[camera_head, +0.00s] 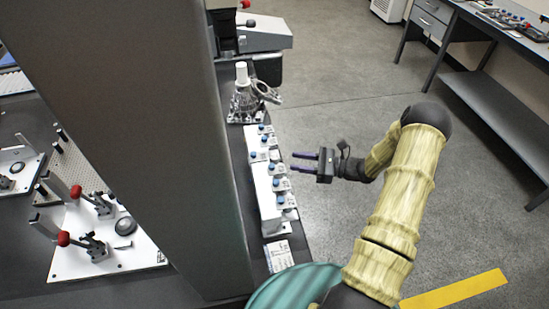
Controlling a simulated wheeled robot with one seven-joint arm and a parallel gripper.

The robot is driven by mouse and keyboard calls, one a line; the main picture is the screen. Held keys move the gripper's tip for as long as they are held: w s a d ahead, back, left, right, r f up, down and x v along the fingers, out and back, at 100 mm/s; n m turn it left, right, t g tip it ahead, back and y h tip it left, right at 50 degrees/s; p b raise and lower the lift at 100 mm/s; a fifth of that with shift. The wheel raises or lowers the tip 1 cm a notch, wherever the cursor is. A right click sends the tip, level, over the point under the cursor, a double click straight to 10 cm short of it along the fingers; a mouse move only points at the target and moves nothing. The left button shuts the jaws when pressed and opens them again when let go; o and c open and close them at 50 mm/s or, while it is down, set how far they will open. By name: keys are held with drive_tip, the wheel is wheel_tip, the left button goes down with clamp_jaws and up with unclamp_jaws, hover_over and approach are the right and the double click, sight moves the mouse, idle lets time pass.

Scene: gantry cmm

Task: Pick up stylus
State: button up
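A white rack (266,207) stands on the narrow dark ledge beside the large grey column. It holds several small white pieces with blue knobs, such as the one at its near end (281,200). These may be the styli, but they are too small to tell, and no single stylus stands out. My gripper (295,162) is to the right of the rack, with its two dark purple fingers pointing left at it. The fingers are apart with nothing seen between them. They look close to the rack but not touching it; their height against the pieces is hard to judge.
A metal fixture with a white cylinder (241,74) stands behind the rack. A printed card (279,255) lies at its near end. The grey column (140,120) rises close on the left. Red-handled clamps sit on a white plate (85,262). Open floor lies to the right.

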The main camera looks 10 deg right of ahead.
sight(279, 159)
drive_tip(key=shift+w+a, duration=0.15)
drive_tip(key=shift+a, duration=0.15)
drive_tip(key=x, duration=0.2)
drive_tip(key=p+x, duration=0.1)
drive_tip(key=x, duration=0.2)
drive_tip(key=shift+a+r, duration=0.1)
drive_tip(key=shift+a, duration=0.25)
drive_tip(key=shift+d, duration=0.2)
clamp_jaws()
